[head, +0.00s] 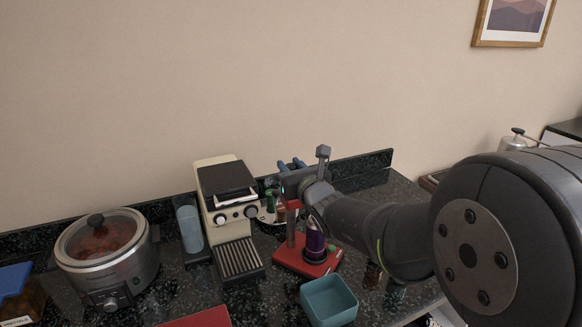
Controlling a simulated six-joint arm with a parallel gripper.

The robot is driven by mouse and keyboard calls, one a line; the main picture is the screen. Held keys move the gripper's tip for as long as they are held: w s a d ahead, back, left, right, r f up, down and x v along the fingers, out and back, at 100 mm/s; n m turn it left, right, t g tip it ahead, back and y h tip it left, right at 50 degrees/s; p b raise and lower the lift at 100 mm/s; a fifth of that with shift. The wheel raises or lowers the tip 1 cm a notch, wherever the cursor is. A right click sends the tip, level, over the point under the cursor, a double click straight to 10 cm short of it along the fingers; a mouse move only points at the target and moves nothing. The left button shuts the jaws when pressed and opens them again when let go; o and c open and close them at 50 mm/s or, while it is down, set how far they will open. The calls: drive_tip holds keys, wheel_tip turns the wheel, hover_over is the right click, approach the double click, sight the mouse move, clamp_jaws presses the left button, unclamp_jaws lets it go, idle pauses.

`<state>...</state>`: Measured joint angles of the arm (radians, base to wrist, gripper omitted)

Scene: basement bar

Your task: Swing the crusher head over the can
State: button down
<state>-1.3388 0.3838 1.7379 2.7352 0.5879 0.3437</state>
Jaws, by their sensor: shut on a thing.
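The can crusher has a red base (290,262) and an upright post (291,232) on the dark counter, right of the coffee machine. A purple can (315,238) stands upright on the base, to the right of the post. My gripper (288,183) is above the post, up and to the left of the can. It is shut on the crusher head (292,204), of which only a small red part shows below it. My wrist and arm come in from the right and hide most of the head. The grip itself is small and partly hidden.
A cream coffee machine (226,196) stands close on the left, with a blue cup (189,226) beside it. A teal open box (328,300) sits in front of the crusher. A slow cooker (104,252) is far left. The wall is behind.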

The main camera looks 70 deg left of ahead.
drive_tip(key=shift+t, duration=0.3)
idle(0.4)
drive_tip(key=c, duration=1.1)
unclamp_jaws()
drive_tip(key=d, duration=1.1)
drive_tip(key=s+d, duration=0.1)
drive_tip(key=d, duration=0.5)
drive_tip(key=shift+d, duration=0.2)
